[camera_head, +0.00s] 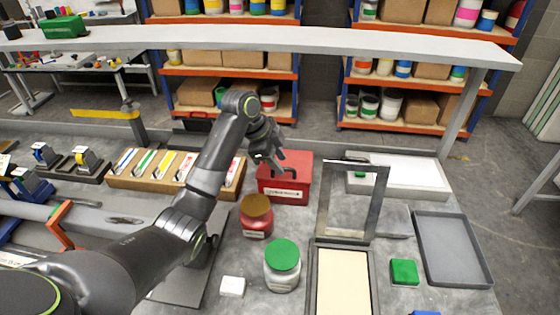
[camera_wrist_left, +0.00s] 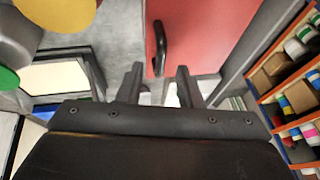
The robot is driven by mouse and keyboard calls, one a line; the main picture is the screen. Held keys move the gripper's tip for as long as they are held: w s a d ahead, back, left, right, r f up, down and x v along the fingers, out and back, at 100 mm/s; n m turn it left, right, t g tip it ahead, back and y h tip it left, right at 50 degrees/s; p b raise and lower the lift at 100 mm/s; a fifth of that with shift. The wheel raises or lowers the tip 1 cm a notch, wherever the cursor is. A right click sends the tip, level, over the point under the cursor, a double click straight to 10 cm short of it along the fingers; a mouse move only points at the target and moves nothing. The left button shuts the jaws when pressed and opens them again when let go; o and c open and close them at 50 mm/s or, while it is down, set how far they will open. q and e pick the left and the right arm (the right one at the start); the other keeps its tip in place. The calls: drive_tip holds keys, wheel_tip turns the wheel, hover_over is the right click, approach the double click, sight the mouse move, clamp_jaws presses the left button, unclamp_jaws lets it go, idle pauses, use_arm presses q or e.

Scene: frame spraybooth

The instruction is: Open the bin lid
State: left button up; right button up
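The red bin (camera_head: 297,193) stands on the table with a white label on its front, and its lid looks closed. A dark handle (camera_head: 287,190) sits on the lid. In the wrist view the red lid (camera_wrist_left: 200,40) fills the upper middle, with the black curved handle (camera_wrist_left: 162,42) on it. My left gripper (camera_head: 282,163) is over the bin, pointing down at the lid. Its two fingers (camera_wrist_left: 159,71) are apart, and the handle's near end appears between and just beyond the tips; I see no contact. My right gripper is out of view.
A red jar with a brown lid (camera_head: 256,215) and a green-lidded jar (camera_head: 282,266) stand in front of the bin. An upright frame (camera_head: 352,200) is to its right. A cardboard tray (camera_head: 147,184) lies left; a grey tray (camera_head: 452,248) lies far right.

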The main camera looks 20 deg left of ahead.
use_arm(q)
drive_tip(key=shift+w+d+f, duration=0.15)
drive_tip(key=shift+d+f, duration=0.1)
drive_tip(key=shift+f, duration=0.4)
clamp_jaws()
